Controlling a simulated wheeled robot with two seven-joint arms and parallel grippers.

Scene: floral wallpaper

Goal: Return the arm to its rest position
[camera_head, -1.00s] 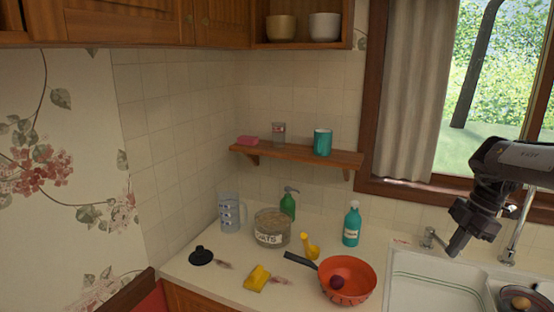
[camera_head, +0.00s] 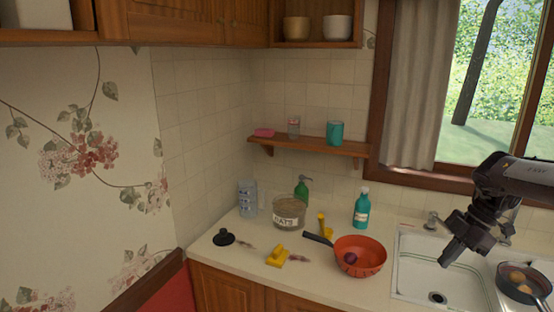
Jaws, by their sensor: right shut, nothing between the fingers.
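My right gripper (camera_head: 448,259) comes in from the right edge, on a dark, bent arm. It is shut and empty, pointing down and to the left over the white sink (camera_head: 412,270). It appears apart from the things on the counter. My left gripper is not in view.
An orange pan (camera_head: 372,268) with a dark round item stands left of the sink. Nearby on the counter (camera_head: 320,283) are an oats jar (camera_head: 290,211), a teal bottle (camera_head: 361,210) and yellow items (camera_head: 277,257). A dark pan (camera_head: 520,285) sits at the right. A wooden shelf (camera_head: 310,146) hangs above.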

